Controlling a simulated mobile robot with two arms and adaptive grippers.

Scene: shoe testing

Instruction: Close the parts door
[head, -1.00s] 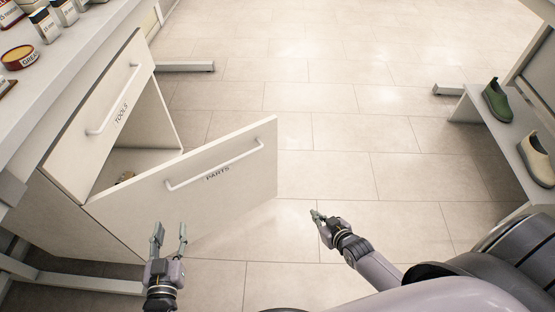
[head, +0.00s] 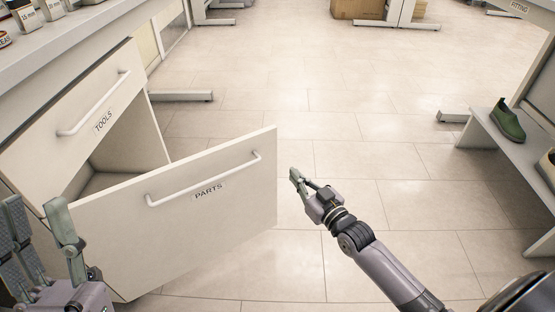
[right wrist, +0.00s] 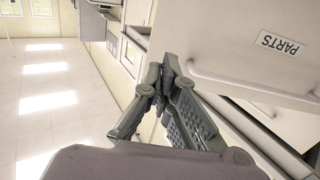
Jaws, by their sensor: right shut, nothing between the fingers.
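The parts door (head: 190,228) is a light panel with a white bar handle and a PARTS label. It stands swung open from the cabinet, its free edge pointing right. My right gripper (head: 294,175) is shut and empty, just right of that free edge; I cannot tell whether it touches. In the right wrist view the shut fingers (right wrist: 162,72) are beside the door (right wrist: 225,30), with its label upside down. My left gripper (head: 35,206) is open at the lower left, in front of the door's hinge side, with nothing seen between its fingers.
The tools drawer front (head: 75,130) is above the parts opening, under the counter (head: 85,35). A bench (head: 500,145) with a green shoe (head: 507,122) stands at the right. Tiled floor (head: 330,120) lies clear between them.

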